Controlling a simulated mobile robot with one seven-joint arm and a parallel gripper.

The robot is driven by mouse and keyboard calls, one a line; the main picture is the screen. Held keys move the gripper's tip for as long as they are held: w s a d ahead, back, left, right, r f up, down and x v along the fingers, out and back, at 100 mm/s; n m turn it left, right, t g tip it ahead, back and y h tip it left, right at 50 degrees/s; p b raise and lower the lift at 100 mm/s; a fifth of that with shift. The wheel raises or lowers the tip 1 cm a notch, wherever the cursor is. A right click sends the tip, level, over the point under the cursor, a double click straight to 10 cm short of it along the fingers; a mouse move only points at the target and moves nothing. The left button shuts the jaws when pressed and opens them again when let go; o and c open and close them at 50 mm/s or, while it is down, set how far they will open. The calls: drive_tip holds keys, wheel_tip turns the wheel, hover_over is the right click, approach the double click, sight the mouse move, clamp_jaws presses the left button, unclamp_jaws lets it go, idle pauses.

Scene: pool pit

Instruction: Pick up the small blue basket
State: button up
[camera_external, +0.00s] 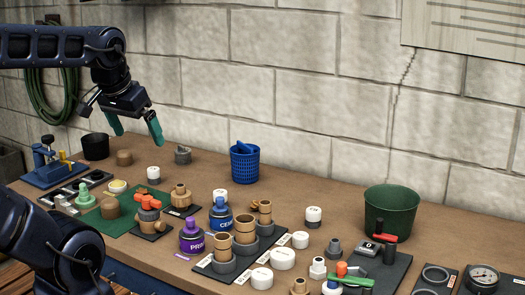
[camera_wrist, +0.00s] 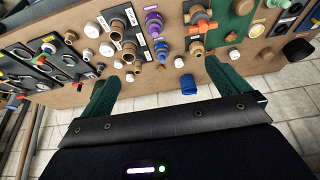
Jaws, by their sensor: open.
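The small blue basket (camera_external: 245,166) stands upright near the back of the workbench, close to the block wall. It has a perforated side, and a blue piece sticks up at its rim. In the wrist view the basket (camera_wrist: 188,85) shows small, between the finger lines and nearer the right finger. My gripper (camera_external: 136,134) hangs above the bench, to the left of the basket and higher than it. Its two green fingers are spread apart with nothing between them. In the wrist view my gripper (camera_wrist: 162,70) also shows open and empty.
A green bucket (camera_external: 391,211) stands to the right and a black cup (camera_external: 95,146) at far left. Jars, including a blue-capped one (camera_external: 221,218), and brown fittings (camera_external: 244,230) crowd the front. The bench around the basket is mostly clear; the wall is close behind.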

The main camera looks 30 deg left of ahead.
sight(243, 148)
drive_tip(key=shift+w, duration=0.1)
drive_tip(key=w+a+f+m+t, duration=0.1)
drive_tip(key=w+a+f+t, duration=0.15)
drive_tip(key=w, duration=0.95)
drive_tip(key=w+a+f+t+y, duration=0.15)
drive_tip(key=w+a, duration=0.25)
drive_tip(key=w, duration=0.8)
drive_tip(key=w+a+f+m+t+h, duration=0.1)
drive_tip(key=w+a+t, duration=0.2)
drive_tip(key=w, duration=1)
drive_tip(key=w+a+f+m+t+h, duration=0.2)
drive_tip(key=w+f+h, duration=0.1)
drive_tip(key=w+f, duration=0.55)
drive_tip(key=w+f+m+t+h, duration=0.1)
drive_tip(key=w+f+t+h, duration=0.3)
drive_tip(key=f, duration=0.8)
drive_tip(key=shift+g+h, duration=0.65)
drive_tip(key=shift+g, duration=0.05)
drive_tip(key=shift+a+x, duration=0.15)
drive_tip(key=shift+x, duration=1.65)
drive_tip(key=shift+a+x, duration=0.15)
drive_tip(key=shift+x, duration=1.65)
drive_tip(key=shift+w+f, duration=0.1)
drive_tip(key=c, duration=1.1)
